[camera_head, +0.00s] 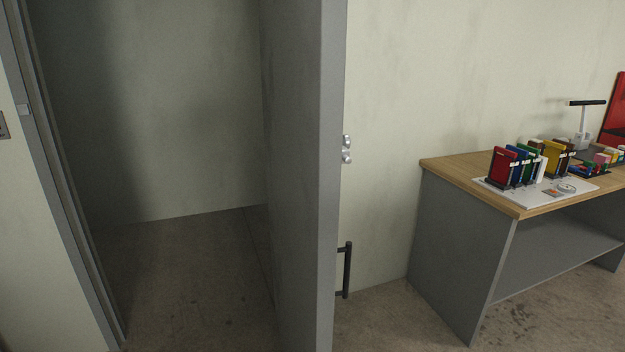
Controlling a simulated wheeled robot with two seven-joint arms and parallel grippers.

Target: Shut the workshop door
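The workshop door (303,180) is a tall grey panel. It stands open, swung out from the doorway (185,130), with its narrow edge turned toward me. A dark bar handle (347,270) sticks out on the door's right side, low down. Neither of my grippers shows in this view.
A wood-topped workbench (455,240) with grey side panels stands on the right against the wall. It carries coloured folders in racks (517,167), a lamp-like stand (585,125) and small items. Bare concrete floor (385,325) lies between door and bench.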

